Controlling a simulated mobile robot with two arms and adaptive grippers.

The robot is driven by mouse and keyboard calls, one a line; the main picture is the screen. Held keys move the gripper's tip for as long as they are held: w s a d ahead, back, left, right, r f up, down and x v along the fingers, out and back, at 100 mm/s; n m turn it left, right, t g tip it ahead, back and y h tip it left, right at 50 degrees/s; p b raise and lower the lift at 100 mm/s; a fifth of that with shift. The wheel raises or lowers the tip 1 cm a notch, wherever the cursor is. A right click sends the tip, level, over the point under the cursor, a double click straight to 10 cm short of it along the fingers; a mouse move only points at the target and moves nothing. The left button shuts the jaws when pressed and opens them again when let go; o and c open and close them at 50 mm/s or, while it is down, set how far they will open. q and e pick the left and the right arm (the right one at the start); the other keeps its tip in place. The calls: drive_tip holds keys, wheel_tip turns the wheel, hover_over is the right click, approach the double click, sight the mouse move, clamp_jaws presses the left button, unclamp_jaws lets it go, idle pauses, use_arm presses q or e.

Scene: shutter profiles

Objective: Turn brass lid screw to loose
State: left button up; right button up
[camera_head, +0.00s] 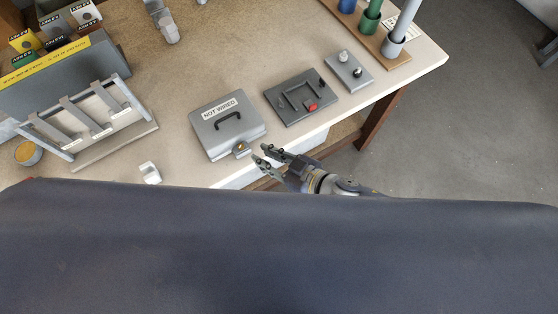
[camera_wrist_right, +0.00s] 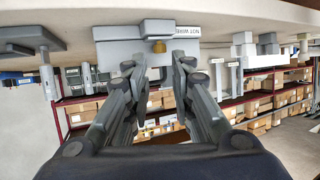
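The grey box with a black handle and a "NOT WIRED" label (camera_head: 228,124) sits on the bench near its front edge. The brass lid screw (camera_head: 241,147) is at the box's front side. My right gripper (camera_head: 261,153) is at the bench's front edge, just right of the screw. Its fingers are apart with nothing between them; in the wrist view the gripper (camera_wrist_right: 160,66) points at the screw. My left gripper is not in view.
A dark plate with a red part (camera_head: 291,101) and a small grey plate with knobs (camera_head: 348,72) lie right of the box. A grey slatted rack (camera_head: 88,110) stands left. A small white block (camera_head: 150,172) lies near the front edge. Bare bench lies behind the box.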

drive_tip(key=shift+v, duration=2.3)
drive_tip(key=shift+c, duration=0.2)
